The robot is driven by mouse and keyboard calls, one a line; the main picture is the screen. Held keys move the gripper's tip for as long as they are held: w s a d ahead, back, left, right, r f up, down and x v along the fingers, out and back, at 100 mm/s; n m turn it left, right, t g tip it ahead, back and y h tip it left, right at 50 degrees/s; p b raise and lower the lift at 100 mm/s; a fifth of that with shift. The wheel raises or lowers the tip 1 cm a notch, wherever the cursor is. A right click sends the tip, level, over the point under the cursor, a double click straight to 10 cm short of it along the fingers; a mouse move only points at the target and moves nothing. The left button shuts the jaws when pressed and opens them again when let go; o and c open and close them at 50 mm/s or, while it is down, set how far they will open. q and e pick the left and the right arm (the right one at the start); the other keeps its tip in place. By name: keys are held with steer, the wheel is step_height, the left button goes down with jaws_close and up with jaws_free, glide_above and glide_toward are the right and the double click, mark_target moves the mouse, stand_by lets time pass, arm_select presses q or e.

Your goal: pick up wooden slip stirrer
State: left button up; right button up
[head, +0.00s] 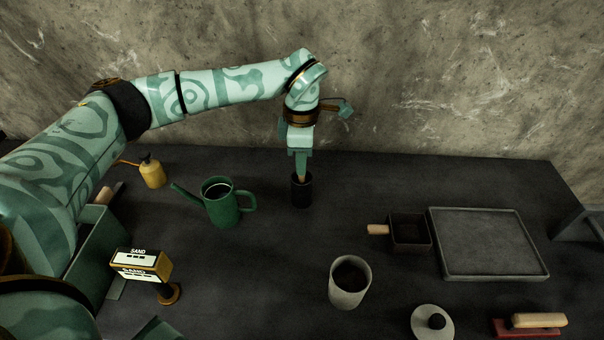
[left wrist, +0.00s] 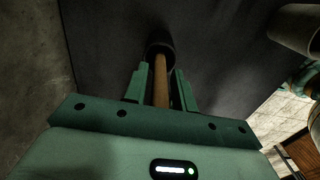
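The wooden stirrer (left wrist: 161,82) stands in a dark cylindrical holder (head: 301,191) near the back of the table; a short stretch of its wood shows above the rim. My left gripper (head: 301,165) points straight down over the holder. In the left wrist view the gripper's two fingers (left wrist: 158,88) are on either side of the stirrer's shaft, with a narrow dark gap beside it, so they look open. The stirrer's lower end is hidden inside the holder (left wrist: 160,46). My right gripper is not in view.
A green watering can (head: 222,207) stands left of the holder, with a yellow oil can (head: 152,173) beyond. A grey cup (head: 349,283), a small box with a wooden handle (head: 409,231) and a grey tray (head: 487,211) are to the right. A sand sign (head: 141,264) stands front left.

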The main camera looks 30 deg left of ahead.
arm_select(q)
jaws_close()
